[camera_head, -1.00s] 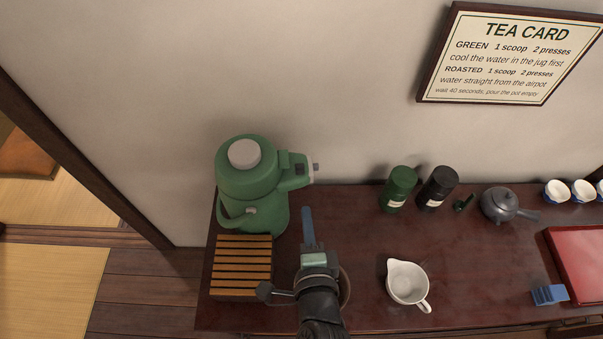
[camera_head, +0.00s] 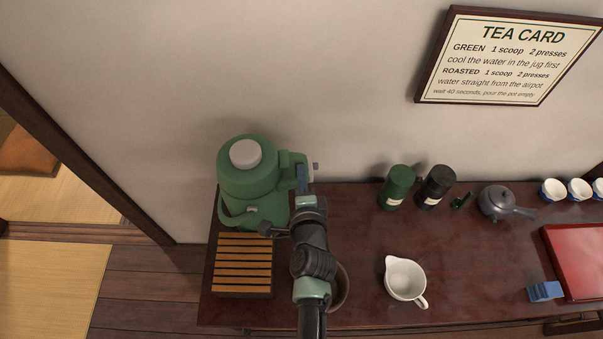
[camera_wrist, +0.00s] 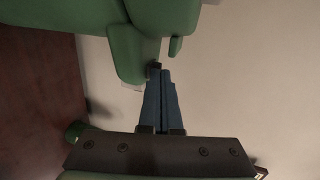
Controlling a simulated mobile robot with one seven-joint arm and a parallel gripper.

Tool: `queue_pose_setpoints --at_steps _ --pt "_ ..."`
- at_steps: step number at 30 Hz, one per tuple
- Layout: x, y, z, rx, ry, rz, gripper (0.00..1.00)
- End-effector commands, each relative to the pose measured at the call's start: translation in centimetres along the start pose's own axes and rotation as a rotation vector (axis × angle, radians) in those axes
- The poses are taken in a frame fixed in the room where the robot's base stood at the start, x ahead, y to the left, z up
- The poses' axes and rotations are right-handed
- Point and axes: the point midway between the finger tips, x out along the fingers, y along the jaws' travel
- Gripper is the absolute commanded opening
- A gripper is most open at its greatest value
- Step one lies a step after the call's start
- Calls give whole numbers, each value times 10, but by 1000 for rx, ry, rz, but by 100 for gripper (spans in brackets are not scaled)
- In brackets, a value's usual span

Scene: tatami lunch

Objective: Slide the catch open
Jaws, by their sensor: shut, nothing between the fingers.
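The green airpot (camera_head: 245,180) with a pale round top button stands at the left end of the dark counter. Its spout head points right, with a small grey tip (camera_head: 315,167) showing past my fingers. My gripper (camera_head: 302,168) is shut and empty, its blue fingers at the spout head. In the wrist view the closed fingers (camera_wrist: 160,72) reach to the airpot's green body (camera_wrist: 105,20). A small dark piece (camera_wrist: 156,66), which looks like the catch, is right at the fingertips. I cannot tell whether they touch. In the head view my fingers hide the catch.
A slatted wooden stand (camera_head: 242,265) is in front of the airpot. A round brown vessel (camera_head: 342,288) is partly behind my arm. A white jug (camera_head: 405,280), a green canister (camera_head: 397,187) and a black canister (camera_head: 436,187) stand to the right. The wall is close behind.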

Motion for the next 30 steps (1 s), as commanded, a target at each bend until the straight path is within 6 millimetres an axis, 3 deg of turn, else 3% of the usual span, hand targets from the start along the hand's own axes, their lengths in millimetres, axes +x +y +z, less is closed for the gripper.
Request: queue_pose_setpoints --at_steps 8,16,30 --pt "2 -1 0 0 0 -1 0" --pt "26 -8 0 0 -1 -1 0" --pt "26 -8 0 0 0 0 0"
